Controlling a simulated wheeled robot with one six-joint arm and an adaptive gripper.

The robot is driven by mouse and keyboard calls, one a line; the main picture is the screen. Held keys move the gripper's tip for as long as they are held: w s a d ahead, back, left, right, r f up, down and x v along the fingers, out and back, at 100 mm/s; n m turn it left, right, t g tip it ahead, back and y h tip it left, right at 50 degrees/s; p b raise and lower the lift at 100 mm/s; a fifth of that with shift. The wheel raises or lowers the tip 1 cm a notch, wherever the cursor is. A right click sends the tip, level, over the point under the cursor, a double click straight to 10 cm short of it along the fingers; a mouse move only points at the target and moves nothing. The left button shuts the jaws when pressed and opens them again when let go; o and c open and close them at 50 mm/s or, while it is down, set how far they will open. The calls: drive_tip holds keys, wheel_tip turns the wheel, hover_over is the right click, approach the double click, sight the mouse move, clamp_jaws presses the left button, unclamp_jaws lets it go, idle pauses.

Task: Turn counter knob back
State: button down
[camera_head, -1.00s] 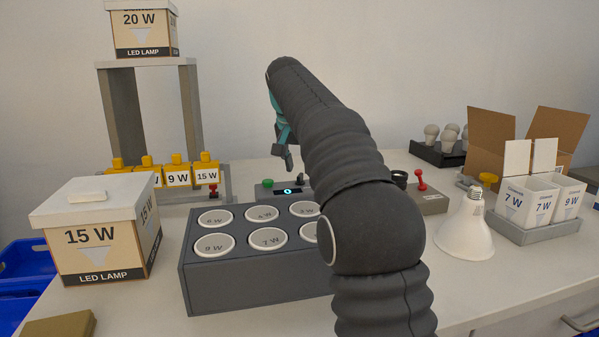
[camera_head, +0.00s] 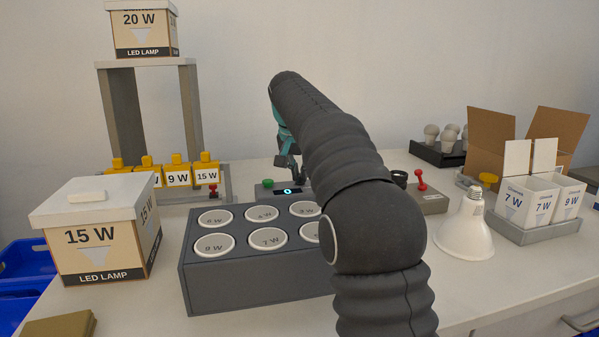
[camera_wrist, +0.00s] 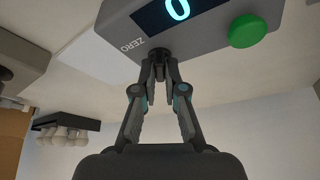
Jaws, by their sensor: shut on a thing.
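The counter (camera_head: 264,193) is a small grey box on the table behind the dark socket block. Its lit display (camera_head: 288,191) reads 0, and a green button (camera_head: 267,183) sits on its left in the head view. In the wrist view, the counter (camera_wrist: 205,38) fills the top, with the word ZERO beside the dark knob (camera_wrist: 158,50). My gripper (camera_wrist: 160,66) is shut on the knob, its fingers mostly covering it, so its turn angle is hard to tell. In the head view, my gripper (camera_head: 298,180) reaches down to the counter's right end.
The dark block (camera_head: 255,284) with several round white-rimmed 'W' discs stands in front of the counter. A grey box with a red knob (camera_head: 421,181) stands to the right. A yellow-blocked rack (camera_head: 178,174) stands left; a bulb (camera_head: 464,231) stands at right.

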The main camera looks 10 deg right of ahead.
drive_tip(key=shift+d+n+t+y, duration=0.15)
drive_tip(key=shift+n+y, duration=0.4)
drive_tip(key=shift+n, duration=0.85)
drive_tip(key=shift+a+n+t+y, duration=0.15)
drive_tip(key=shift+n+y, duration=0.4)
drive_tip(key=shift+n, duration=0.85)
drive_tip(key=shift+d, duration=0.1)
drive_tip(key=c, duration=1.2)
unclamp_jaws()
drive_tip(key=shift+c, duration=0.2)
drive_tip(key=v, duration=1.2)
